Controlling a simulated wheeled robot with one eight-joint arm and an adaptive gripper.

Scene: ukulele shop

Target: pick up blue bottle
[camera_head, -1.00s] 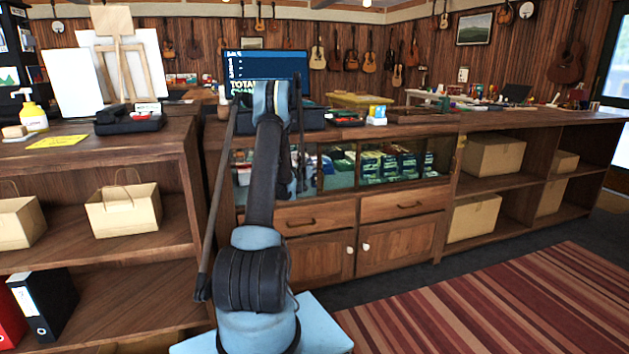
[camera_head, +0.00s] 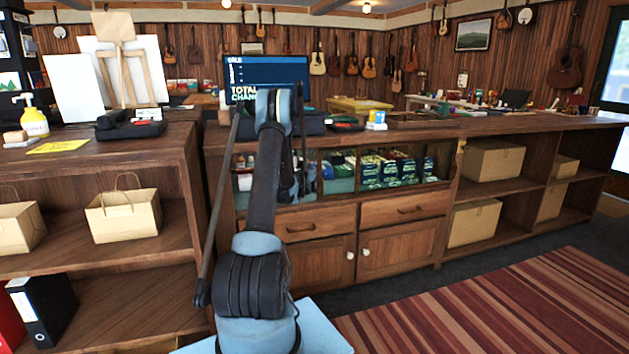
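I cannot make out a clear blue bottle in the head view. A small blue, yellow and white item (camera_head: 376,117) stands on the middle counter, right of the monitor, but it is too small to tell what it is. My arm rises in the centre and bends at the top in front of the monitor. Its far end drops behind the upper link, in front of the glass display, and is mostly hidden. I cannot see the gripper's fingers or whether they hold anything.
The middle counter (camera_head: 430,128) has a glass front with boxes inside. A monitor (camera_head: 267,78) stands on it. A yellow pump bottle (camera_head: 34,118) stands on the left shelf unit (camera_head: 150,153), which holds paper bags and binders. A striped rug (camera_head: 500,310) covers open floor at right.

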